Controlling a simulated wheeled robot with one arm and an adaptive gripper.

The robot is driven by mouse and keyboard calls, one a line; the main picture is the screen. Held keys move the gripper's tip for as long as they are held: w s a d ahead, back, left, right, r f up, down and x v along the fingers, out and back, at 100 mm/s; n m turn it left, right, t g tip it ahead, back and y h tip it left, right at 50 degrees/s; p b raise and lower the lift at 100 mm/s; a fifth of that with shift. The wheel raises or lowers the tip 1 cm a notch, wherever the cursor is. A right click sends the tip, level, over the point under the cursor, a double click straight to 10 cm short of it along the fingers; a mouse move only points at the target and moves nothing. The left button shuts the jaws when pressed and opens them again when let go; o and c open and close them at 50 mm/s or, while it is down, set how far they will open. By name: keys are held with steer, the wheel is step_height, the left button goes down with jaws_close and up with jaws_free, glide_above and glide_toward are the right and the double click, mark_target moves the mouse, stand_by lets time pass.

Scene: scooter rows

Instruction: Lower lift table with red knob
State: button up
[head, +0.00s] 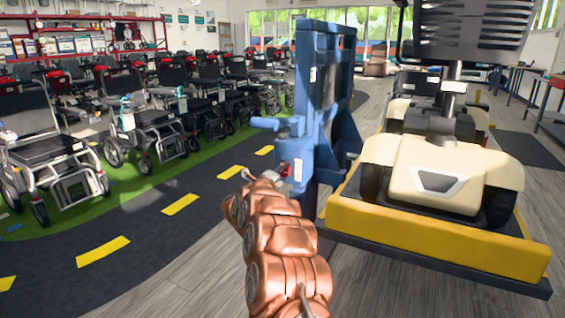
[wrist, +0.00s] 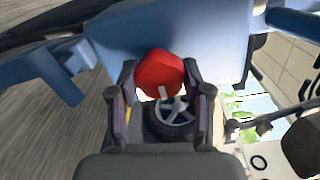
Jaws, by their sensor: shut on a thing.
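The lift table has a tall blue column (head: 318,100) and a low yellow platform (head: 430,250) to its right. A cream scooter (head: 430,172) stands on the platform. The red knob (wrist: 158,72) shows in the wrist view against the blue housing. My gripper (wrist: 162,92) has one finger on each side of it and is shut on it. In the head view my copper-coloured arm reaches to the column's lower front, where my gripper (head: 268,176) is small. A bit of red shows there, but the grip itself is too small to make out.
Rows of wheelchairs and scooters (head: 140,115) stand on a green strip at the left. A dark floor lane with yellow dashes (head: 104,251) runs between them and the lift. Red shelves (head: 90,38) line the back left wall. Tables (head: 530,85) stand at the right.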

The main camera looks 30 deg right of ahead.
steer(key=n+p, duration=0.2)
steer(key=p, duration=0.1)
steer(key=n+p, duration=0.2)
steer(key=p, duration=0.1)
steer(key=shift+d+r+n, duration=0.1)
steer(key=shift+r+n, duration=0.2)
steer(key=shift+r, duration=0.1)
steer(key=n+p, duration=0.3)
steer(key=p, duration=0.1)
steer(key=shift+f+p, duration=0.15)
steer(key=shift+p, duration=0.2)
steer(key=shift+f+n+p, duration=0.2)
steer(key=shift+n+p, duration=0.35)
steer(key=shift+n, duration=0.25)
steer(key=shift+f, duration=0.1)
steer(key=o, duration=1.2)
steer(key=shift+c, duration=0.2)
steer(key=v, duration=1.2)
